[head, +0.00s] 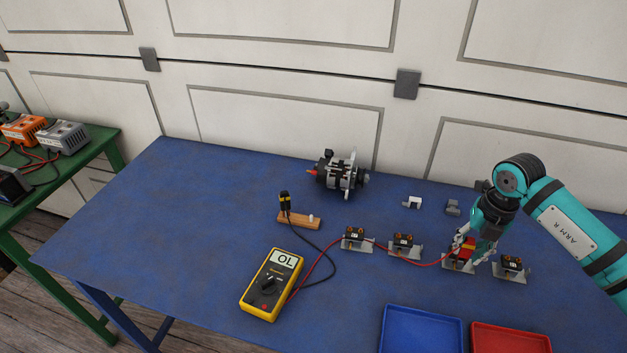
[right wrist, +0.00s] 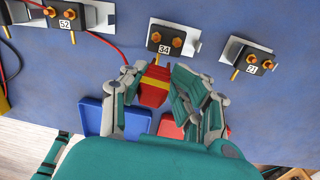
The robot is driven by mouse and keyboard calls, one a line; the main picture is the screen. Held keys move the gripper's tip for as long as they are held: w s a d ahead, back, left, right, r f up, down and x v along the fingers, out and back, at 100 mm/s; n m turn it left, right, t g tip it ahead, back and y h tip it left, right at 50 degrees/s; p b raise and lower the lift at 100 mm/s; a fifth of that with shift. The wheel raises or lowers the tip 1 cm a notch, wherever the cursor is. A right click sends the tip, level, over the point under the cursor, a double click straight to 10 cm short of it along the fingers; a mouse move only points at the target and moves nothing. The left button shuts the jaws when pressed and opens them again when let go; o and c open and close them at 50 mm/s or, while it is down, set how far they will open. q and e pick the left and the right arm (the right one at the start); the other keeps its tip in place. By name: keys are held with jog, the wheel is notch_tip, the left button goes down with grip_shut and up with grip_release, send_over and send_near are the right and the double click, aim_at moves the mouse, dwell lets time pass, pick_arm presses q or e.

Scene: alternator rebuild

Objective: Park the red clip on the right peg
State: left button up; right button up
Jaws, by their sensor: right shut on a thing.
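The red clip (head: 460,254), with a yellow band, is between the fingers of my right gripper (head: 466,247), which is shut on it. In the right wrist view the clip (right wrist: 154,90) is at the brass pin of the part marked 34 (right wrist: 165,46); I cannot tell whether they touch. A red lead runs from the clip left to the yellow multimeter (head: 271,284), which reads OL. The wooden peg block (head: 299,221) stands left of the gripper. Its right peg (head: 311,217) is pale and bare. A black clip (head: 285,200) stands at its left end. My left gripper is not in view.
Several black parts on metal plates stand in a row, including one at the left (head: 355,234) and one at the right (head: 511,264). An alternator (head: 341,175) is behind. A blue tray (head: 422,309) and a red tray (head: 509,327) are in front. The table's left side is clear.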

aim_at(473, 238)
jog(key=shift+r, duration=0.15)
notch_tip(473, 238, up, 6)
jog(key=p, duration=0.4)
jog(key=shift+w+f, duration=0.1)
jog(key=shift+f, duration=0.15)
jog(key=w+a+b, duration=0.3)
jog(key=w+a, duration=0.2)
jog(key=a, duration=0.6)
jog(key=w+a+b, duration=0.3)
jog(key=w+a, duration=0.2)
jog(key=a, duration=0.7)
jog(key=w+a+b, duration=0.3)
jog(key=w+a, duration=0.1)
jog(key=a, duration=0.7)
jog(key=shift+n+y, duration=0.4)
jog(key=f+b, duration=0.1)
jog(key=f, duration=0.1)
jog(key=f+b, duration=0.2)
jog(key=f, duration=0.1)
jog(key=shift+w+a+f, duration=0.1)
jog(key=shift+w, duration=0.1)
jog(key=shift+w+f+b, duration=0.1)
jog(key=shift+f+b, duration=0.25)
jog(key=shift+f, duration=0.1)
jog(key=shift+r, duration=0.1)
